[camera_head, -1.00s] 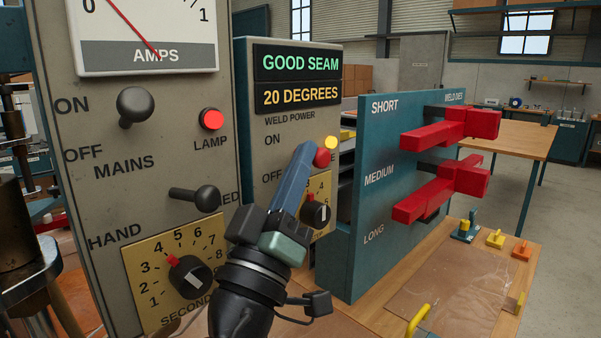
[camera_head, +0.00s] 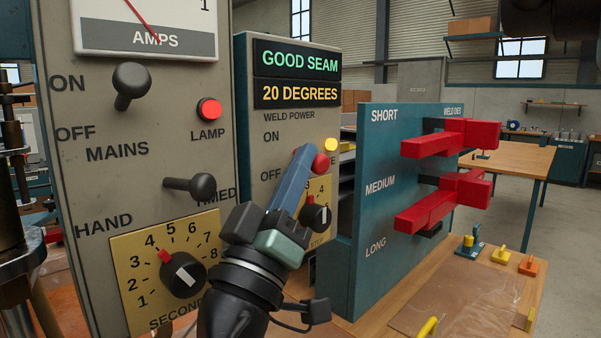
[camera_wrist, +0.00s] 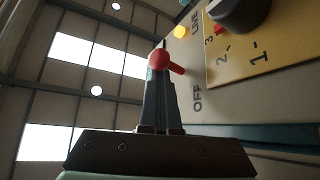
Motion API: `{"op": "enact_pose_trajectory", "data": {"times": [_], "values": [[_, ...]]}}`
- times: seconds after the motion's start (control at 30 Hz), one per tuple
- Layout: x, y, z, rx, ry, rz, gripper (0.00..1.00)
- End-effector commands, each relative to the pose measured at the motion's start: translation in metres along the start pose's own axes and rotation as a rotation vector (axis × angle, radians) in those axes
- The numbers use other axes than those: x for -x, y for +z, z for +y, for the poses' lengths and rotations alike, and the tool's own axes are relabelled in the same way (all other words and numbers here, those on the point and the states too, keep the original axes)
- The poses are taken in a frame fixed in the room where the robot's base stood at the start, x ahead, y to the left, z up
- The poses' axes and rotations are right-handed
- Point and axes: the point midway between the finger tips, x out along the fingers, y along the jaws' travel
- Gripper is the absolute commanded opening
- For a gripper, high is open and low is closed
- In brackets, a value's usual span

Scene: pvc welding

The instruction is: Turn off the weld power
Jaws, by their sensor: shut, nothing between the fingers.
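The weld power switch is a red ball-ended lever (camera_head: 320,163) on the grey panel under the WELD POWER label, right of the ON and OFF lettering. My gripper (camera_head: 305,151) is shut, its blue fingers reaching up to the left of the red ball. In the wrist view the red ball (camera_wrist: 159,57) sits at the tips of the shut fingers (camera_wrist: 161,75), overlapping them, with its stem (camera_wrist: 177,69) running toward the panel. The fingers seem to touch the lever but do not grip it. Its base is partly hidden.
A yellow lamp (camera_head: 330,144) is just above the lever, and a black dial (camera_head: 315,215) is below, close to my gripper. Left stands the mains panel with a lit red lamp (camera_head: 209,109). Right is a teal rack (camera_head: 375,235) with red weld dies (camera_head: 440,205).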

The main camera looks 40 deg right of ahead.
Motion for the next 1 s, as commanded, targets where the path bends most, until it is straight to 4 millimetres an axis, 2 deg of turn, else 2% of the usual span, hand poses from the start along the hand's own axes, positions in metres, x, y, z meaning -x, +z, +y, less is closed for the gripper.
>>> {"op": "enact_pose_trajectory", "data": {"times": [0.33, 0.73, 1.0], "values": [[0.000, 0.000, -0.001, 0.000, -0.001, 0.000, 0.00], [-0.008, -0.009, 0.006, 0.006, -0.005, -0.001, 0.00], [-0.011, -0.012, 0.009, 0.090, -0.080, 0.000, 0.00]]}}
